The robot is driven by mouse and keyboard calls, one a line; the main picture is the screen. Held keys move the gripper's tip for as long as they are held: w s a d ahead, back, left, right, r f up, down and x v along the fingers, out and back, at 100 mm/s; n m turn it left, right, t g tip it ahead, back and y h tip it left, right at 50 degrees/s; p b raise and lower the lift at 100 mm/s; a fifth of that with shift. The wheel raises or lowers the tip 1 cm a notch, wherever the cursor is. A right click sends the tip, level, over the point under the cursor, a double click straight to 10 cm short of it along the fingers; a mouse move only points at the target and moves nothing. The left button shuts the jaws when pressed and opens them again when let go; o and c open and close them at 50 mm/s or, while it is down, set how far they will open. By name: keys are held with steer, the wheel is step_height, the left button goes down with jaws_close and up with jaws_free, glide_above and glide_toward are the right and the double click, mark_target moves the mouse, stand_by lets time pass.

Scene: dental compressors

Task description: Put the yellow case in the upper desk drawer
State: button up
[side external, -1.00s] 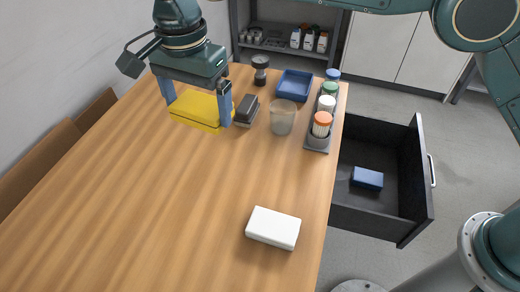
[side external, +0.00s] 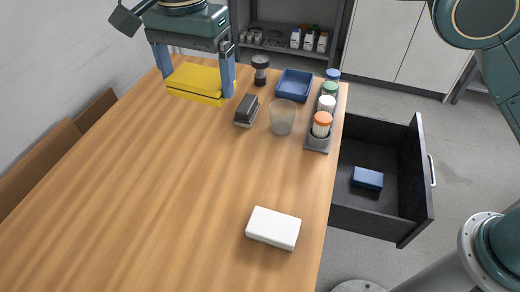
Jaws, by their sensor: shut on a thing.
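The yellow case (side external: 196,82) is at the far left of the wooden desk, between the blue fingers of my gripper (side external: 193,80). My gripper is shut on it and appears to hold it a little above the desk top. The upper desk drawer (side external: 375,205) is pulled out at the right of the desk, below the desk top. It is dark, open at the top, and holds a small blue case (side external: 367,178). The drawer's far inner part by the desk is partly hidden by the desk edge.
A white case (side external: 273,228) lies near the desk's right edge. A dark stapler-like block (side external: 246,110), a translucent cup (side external: 282,117), a blue tray (side external: 295,85), a dark weight-shaped object (side external: 260,70) and a rack of capped bottles (side external: 318,137) stand between my gripper and the drawer. The desk's front left is clear.

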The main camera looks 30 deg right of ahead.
steer(key=shift+w+d+r+n, duration=0.1)
steer(key=shift+w+d+n, duration=0.1)
steer(key=shift+d, duration=0.15)
steer(key=shift+w+d+r+n, duration=0.1)
steer(key=shift+d+n, duration=0.1)
steer(key=shift+d, duration=0.1)
steer(key=w+d+r+n, duration=0.1)
steer(key=d+r+n, duration=0.1)
steer(key=d+n, duration=0.75)
steer(key=n, duration=2.7)
glide_above(373, 207)
step_height(373, 207, down, 3)
step_height(373, 207, down, 26)
steer(key=shift+f, duration=0.1)
steer(key=shift+f, duration=7.95)
steer(key=shift+f, duration=0.1)
